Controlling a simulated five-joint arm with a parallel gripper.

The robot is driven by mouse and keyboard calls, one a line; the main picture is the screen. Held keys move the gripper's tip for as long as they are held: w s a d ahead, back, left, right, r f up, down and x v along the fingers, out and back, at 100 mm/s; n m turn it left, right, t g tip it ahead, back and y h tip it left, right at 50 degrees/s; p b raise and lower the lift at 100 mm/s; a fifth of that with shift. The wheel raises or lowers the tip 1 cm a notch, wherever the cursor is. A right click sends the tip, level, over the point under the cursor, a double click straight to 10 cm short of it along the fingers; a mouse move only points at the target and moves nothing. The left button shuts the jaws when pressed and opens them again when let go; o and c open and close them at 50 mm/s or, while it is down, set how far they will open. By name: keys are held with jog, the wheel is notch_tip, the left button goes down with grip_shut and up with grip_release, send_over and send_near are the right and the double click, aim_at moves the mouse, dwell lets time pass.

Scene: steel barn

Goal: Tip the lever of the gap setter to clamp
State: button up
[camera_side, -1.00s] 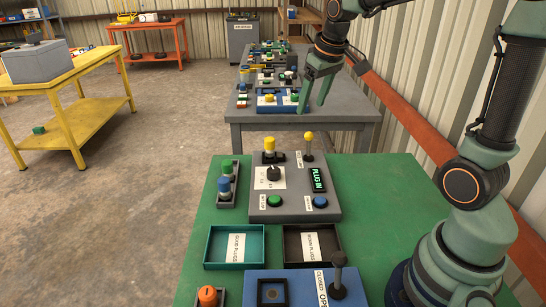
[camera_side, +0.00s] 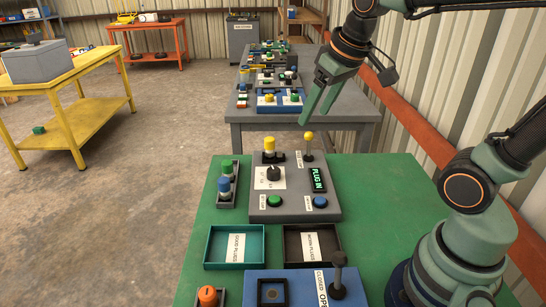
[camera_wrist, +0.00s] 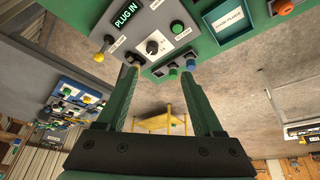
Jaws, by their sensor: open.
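A grey console (camera_side: 258,207), apparently the gap setter, sits on the green bench. Its yellow-knobbed lever (camera_side: 308,140) stands about upright at the back right corner; its label is too small to read. The lever knob also shows in the wrist view (camera_wrist: 98,57). The display (camera_side: 318,180) reads PLUG IN. A yellow-topped plug (camera_side: 269,144) stands at the back left, beyond the dial (camera_side: 273,172). My gripper (camera_side: 316,117) is open and empty, above and behind the lever, apart from it. Its spread fingers (camera_wrist: 160,70) also show in the wrist view.
A rack (camera_side: 227,200) with green and blue plugs stands left of the console. The green bench is clear at right (camera_side: 385,205).

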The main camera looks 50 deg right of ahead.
jog(key=w+d+g, duration=0.2)
jog(key=w+d, duration=0.6)
jog(key=w, duration=0.1)
jog(key=m+g, duration=0.2)
jog(key=g, duration=0.1)
send_over(309, 132)
notch_tip(309, 132, down, 8)
jog(key=shift+d+f, duration=0.15)
jog(key=shift+f, duration=0.35)
notch_tip(309, 132, down, 11)
jog(key=shift+f, duration=0.2)
grip_shut()
jog(key=shift+w+r, duration=0.1)
